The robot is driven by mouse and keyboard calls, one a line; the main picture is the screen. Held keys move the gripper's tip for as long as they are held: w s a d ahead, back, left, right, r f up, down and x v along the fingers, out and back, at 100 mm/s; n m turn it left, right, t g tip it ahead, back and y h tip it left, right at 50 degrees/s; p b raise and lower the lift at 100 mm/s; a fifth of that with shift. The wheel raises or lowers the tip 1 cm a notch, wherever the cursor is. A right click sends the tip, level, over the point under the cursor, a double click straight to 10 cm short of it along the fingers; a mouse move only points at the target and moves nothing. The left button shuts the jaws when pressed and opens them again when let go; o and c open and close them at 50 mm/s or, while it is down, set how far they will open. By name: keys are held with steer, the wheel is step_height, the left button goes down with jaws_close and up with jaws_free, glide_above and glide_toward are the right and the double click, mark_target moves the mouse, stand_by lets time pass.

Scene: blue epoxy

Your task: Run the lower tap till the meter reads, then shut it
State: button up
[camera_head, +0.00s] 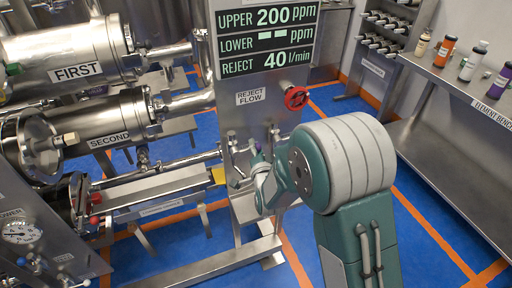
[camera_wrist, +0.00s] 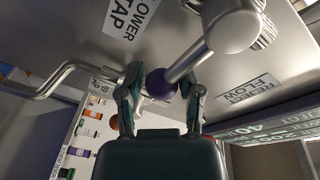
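The meter panel (camera_head: 267,35) in the head view reads UPPER 200 ppm, LOWER dashes with no number, and REJECT 40 l/min. The lower tap's purple knob (camera_wrist: 161,84) sits on the end of a metal lever (camera_wrist: 188,62) below the LOWER TAP label (camera_wrist: 131,17) in the wrist view. My gripper (camera_wrist: 163,88) has one finger on each side of the knob; I cannot tell whether both touch it. In the head view my gripper (camera_head: 262,182) is at the panel's lower front, and my arm hides part of that area.
A red handwheel (camera_head: 296,98) stands out from the panel beside the REJECT FLOW label. Steel vessels marked FIRST (camera_head: 62,55) and SECOND (camera_head: 95,128) lie at left. A bench (camera_head: 450,80) with several bottles is at right. Blue floor (camera_head: 432,215) is open at lower right.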

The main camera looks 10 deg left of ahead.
jaws_close()
steer(key=shift+r, duration=0.1)
steer(key=n, duration=0.1)
steer(key=r+n, duration=0.1)
steer(key=n, duration=0.1)
steer(key=r+n, duration=0.1)
steer(key=shift+s+a+r+n+t+y, duration=0.2)
steer(key=shift+a+n+t+y, duration=0.1)
steer(key=shift+n, duration=0.1)
steer(key=n, duration=0.1)
steer(key=r+n, duration=0.1)
steer(key=n, duration=0.1)
steer(key=shift+s+a+r+n+y, duration=0.25)
steer(key=shift+a+n+y, duration=0.05)
steer(key=shift+a+n, duration=0.1)
steer(key=shift+s+a+r+n+y, duration=0.2)
steer(key=shift+r+n, duration=0.1)
steer(key=shift+n, duration=0.5)
steer(key=shift+s+a+r+n+y, duration=0.15)
steer(key=shift+a+r+n+y, duration=0.1)
steer(key=shift+n, duration=0.55)
steer(key=o, duration=0.8)
jaws_free()
steer(key=shift+a, duration=0.1)
